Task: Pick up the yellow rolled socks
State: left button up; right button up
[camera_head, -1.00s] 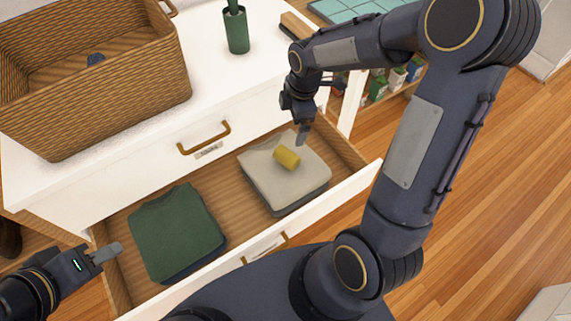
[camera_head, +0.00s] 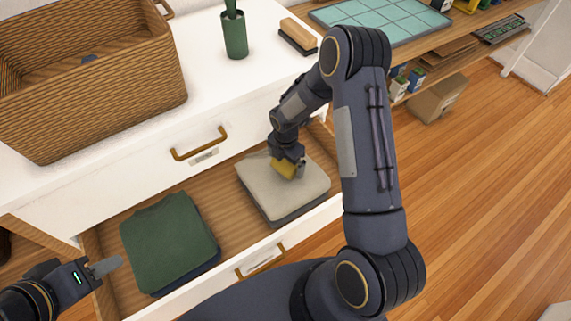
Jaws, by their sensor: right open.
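The yellow rolled socks (camera_head: 283,170) lie on a folded light grey garment (camera_head: 265,196) in the open drawer (camera_head: 231,209). My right gripper (camera_head: 287,168) points down at the socks from above and partly covers them. It is open, with the socks at its fingers; whether the fingers touch them I cannot tell. My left gripper (camera_head: 106,266) is at the lower left, near the drawer's left end, away from the socks. Only its finger side shows, so its opening is unclear.
A folded green garment (camera_head: 166,240) lies in the drawer's left half. A wicker basket (camera_head: 130,99), a green vase (camera_head: 235,36) and a brush (camera_head: 298,35) stand on the white dresser top. The drawer's front wall (camera_head: 220,271) borders the near side.

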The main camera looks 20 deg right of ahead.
jog(key=shift+f, duration=0.15)
jog(key=c, duration=1)
